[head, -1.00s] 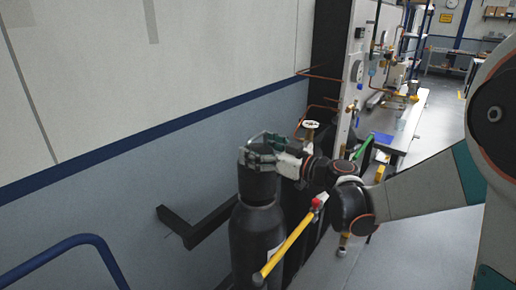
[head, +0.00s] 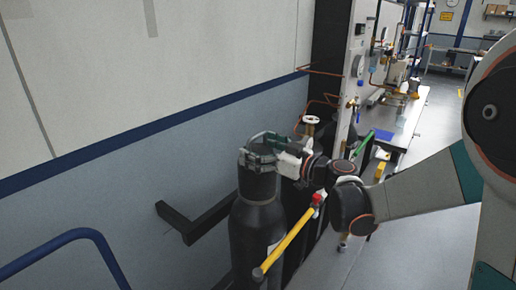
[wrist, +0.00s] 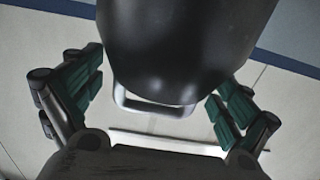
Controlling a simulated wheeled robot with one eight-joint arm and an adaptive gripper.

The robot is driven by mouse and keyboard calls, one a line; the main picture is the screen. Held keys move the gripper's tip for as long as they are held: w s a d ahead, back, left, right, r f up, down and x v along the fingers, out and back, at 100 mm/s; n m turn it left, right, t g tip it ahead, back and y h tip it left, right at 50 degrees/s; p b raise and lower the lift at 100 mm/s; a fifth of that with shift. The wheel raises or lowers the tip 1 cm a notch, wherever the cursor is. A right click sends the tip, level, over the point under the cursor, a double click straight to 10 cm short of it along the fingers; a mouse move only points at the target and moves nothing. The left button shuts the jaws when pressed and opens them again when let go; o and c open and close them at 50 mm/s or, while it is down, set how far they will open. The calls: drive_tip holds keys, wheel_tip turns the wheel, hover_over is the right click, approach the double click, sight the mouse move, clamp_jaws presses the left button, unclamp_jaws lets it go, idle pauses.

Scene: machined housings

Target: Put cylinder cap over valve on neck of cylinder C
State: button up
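A dark cylinder cap (head: 257,187) sits upright on top of the black gas cylinder (head: 253,240), over its neck. The valve is hidden from view. I cannot read a letter on this cylinder. My gripper (head: 260,148) is at the top of the cap, coming in from the right, with its green-padded fingers spread. In the wrist view the dark rounded cap (wrist: 185,45) lies between the fingers of my gripper (wrist: 158,98). There are visible gaps between the pads and the cap on both sides.
A yellow bar with a red end (head: 290,236) stands close in front on the right. Another valve with a pale handwheel (head: 311,120) is just behind. A black wall bracket (head: 196,222) is on the left, and a blue rail (head: 75,240) is at lower left.

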idle(0.3)
drive_tip(key=v, duration=1.2)
